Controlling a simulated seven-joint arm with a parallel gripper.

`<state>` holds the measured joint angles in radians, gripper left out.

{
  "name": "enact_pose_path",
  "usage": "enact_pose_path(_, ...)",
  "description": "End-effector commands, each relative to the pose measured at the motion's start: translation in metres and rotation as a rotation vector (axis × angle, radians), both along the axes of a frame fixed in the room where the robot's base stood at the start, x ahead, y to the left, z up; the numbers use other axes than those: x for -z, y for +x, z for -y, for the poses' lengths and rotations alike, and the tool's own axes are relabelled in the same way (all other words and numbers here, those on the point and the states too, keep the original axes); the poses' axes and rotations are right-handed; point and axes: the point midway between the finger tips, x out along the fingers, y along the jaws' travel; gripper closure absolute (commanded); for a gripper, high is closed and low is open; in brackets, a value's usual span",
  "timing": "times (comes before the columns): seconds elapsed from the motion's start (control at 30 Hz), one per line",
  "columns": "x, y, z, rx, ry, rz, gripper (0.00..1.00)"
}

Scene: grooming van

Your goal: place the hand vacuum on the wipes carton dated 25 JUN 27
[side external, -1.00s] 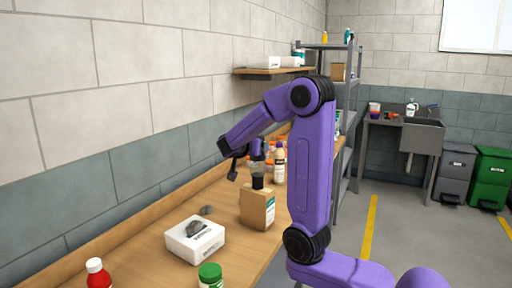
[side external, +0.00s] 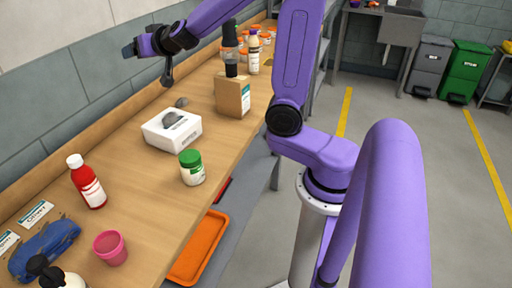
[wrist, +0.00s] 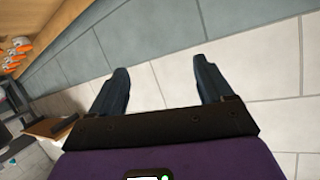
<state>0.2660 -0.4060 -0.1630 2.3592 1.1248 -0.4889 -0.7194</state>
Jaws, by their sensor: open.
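A white carton (side external: 172,131) with dark print and a grey shape on its top stands on the bench; its date is too small to read. A dark upright thing with a clear middle (side external: 230,52), perhaps the hand vacuum, stands at the brown carton (side external: 232,97); whether on or behind it I cannot tell. A blue thing (side external: 45,248) lies at the near left; I cannot tell what it is. My gripper (side external: 128,51) is open and empty, raised above the back of the bench, facing the wall. The wrist view shows its spread fingers (wrist: 160,66) with only wall tiles between.
A red bottle (side external: 87,182), a green-lidded jar (side external: 192,168) and a pink cup (side external: 110,247) stand on the near bench. A cream bottle (side external: 252,52) and orange-lidded jars stand farther back. An orange tray (side external: 199,247) is below the bench edge. Bare wood lies between the red bottle and white carton.

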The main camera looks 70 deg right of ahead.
Motion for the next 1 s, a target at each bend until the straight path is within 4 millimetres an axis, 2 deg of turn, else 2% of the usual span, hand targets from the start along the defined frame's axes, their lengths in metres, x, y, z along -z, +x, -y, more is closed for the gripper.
enact_pose_path(0.03,0.004,-0.001,-0.025,-0.106,0.014,-0.017,0.2)
enact_pose_path(0.1,0.011,-0.007,-0.059,-0.253,0.036,-0.053,0.2)
enact_pose_path(0.17,0.018,-0.017,-0.088,-0.374,0.049,-0.091,0.2)
enact_pose_path(0.27,0.031,-0.042,-0.13,-0.568,0.062,-0.171,0.2)
enact_pose_path(0.4,0.053,-0.092,-0.176,-0.816,0.053,-0.311,0.2)
enact_pose_path(0.5,0.069,-0.135,-0.196,-0.972,0.025,-0.429,0.2)
enact_pose_path(0.6,0.085,-0.18,-0.205,-1.109,-0.024,-0.556,0.2)
enact_pose_path(0.73,0.104,-0.238,-0.201,-1.25,-0.123,-0.73,0.2)
enact_pose_path(0.9,0.124,-0.302,-0.172,-1.367,-0.31,-0.946,0.2)
enact_pose_path(1.0,0.13,-0.327,-0.151,-1.393,-0.423,-1.043,0.2)
